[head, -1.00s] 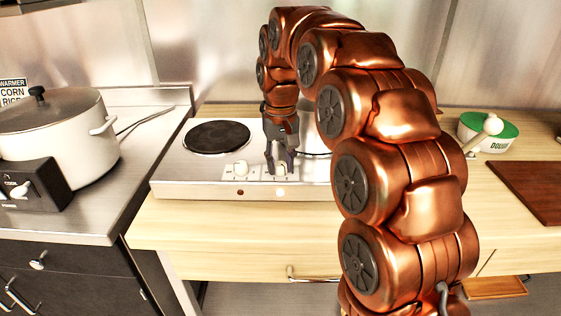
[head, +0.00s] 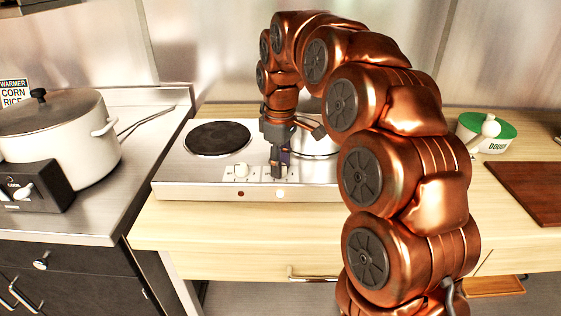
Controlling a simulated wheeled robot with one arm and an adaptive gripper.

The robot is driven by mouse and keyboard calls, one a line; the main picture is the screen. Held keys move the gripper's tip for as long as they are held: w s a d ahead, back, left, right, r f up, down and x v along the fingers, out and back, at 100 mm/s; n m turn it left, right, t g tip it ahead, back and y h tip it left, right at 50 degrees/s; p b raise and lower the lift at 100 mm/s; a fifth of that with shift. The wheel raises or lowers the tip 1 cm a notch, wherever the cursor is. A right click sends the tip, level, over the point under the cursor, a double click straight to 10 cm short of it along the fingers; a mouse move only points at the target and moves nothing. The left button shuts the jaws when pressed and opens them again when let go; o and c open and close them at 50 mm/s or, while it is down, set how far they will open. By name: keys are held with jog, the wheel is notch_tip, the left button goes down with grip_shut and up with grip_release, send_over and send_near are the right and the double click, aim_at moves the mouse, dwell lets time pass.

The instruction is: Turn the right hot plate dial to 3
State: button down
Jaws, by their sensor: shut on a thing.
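The left dial (head: 240,171) is in view on the control strip. My gripper (head: 279,175) points down over the right dial and is shut on it. The fingers cover the right dial, so its pointer and the number it is at cannot be read.
A large lidded pot (head: 62,140) and a black control box (head: 35,187) are on the left. A green-lidded tub (head: 490,146) and a brown board (head: 528,187) are on the right. My arm fills the middle right.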

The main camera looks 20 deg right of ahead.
jog(key=shift+n, duration=0.5)
jog(key=c, duration=0.8)
grip_release()
jog(key=shift+o, duration=0.2)
jog(key=shift+r, duration=0.1)
notch_tip(320, 180, up, 6)
jog(key=shift+r, duration=0.65)
jog(key=shift+s, duration=0.1)
